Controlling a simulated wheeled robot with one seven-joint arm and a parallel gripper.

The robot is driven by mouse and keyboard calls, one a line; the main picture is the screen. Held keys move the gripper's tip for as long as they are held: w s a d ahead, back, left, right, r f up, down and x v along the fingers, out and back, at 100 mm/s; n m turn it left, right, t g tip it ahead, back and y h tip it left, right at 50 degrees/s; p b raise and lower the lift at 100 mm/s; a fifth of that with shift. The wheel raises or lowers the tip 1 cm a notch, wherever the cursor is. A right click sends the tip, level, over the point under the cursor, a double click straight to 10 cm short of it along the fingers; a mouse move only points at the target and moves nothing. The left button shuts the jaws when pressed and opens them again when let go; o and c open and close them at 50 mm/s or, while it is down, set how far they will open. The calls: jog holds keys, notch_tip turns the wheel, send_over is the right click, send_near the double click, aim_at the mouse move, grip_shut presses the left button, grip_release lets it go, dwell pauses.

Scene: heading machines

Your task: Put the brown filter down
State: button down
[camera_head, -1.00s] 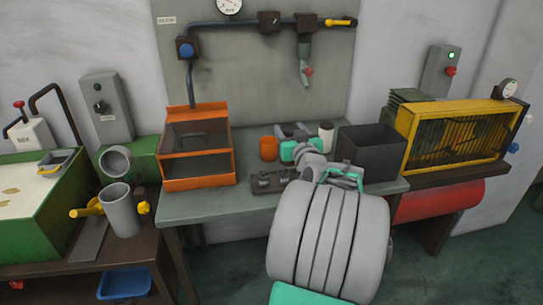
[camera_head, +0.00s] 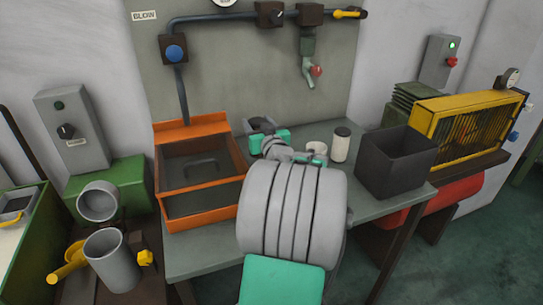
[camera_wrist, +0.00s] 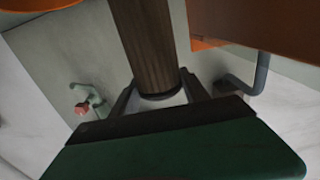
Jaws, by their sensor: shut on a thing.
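The brown filter (camera_wrist: 147,42) is a dark brown, ribbed cylinder in the wrist view. My gripper (camera_wrist: 160,92) is shut on its near end, with one jaw on each side, and the filter extends toward the top of the picture. In the head view my gripper (camera_head: 261,124) is above the bench, just right of the orange-framed box. I cannot make out the filter there, as my arm and wrist cover much of that spot. Whether the filter touches anything is not clear.
The orange-framed box (camera_head: 203,214) stands left on the grey bench (camera_head: 205,259). A white jar with a dark lid (camera_head: 340,146) and a dark open bin (camera_head: 397,166) stand right. A tap (camera_head: 309,68) hangs from the back panel. My arm hides the bench's middle.

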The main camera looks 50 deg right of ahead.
notch_tip(320, 180, down, 8)
jog(key=shift+a+r, duration=0.1)
jog(key=shift+r, duration=0.15)
jog(key=shift+f+b, duration=0.15)
jog(key=shift+b, duration=0.2)
jog(key=c, duration=0.6)
grip_release()
jog(key=shift+o, duration=0.2)
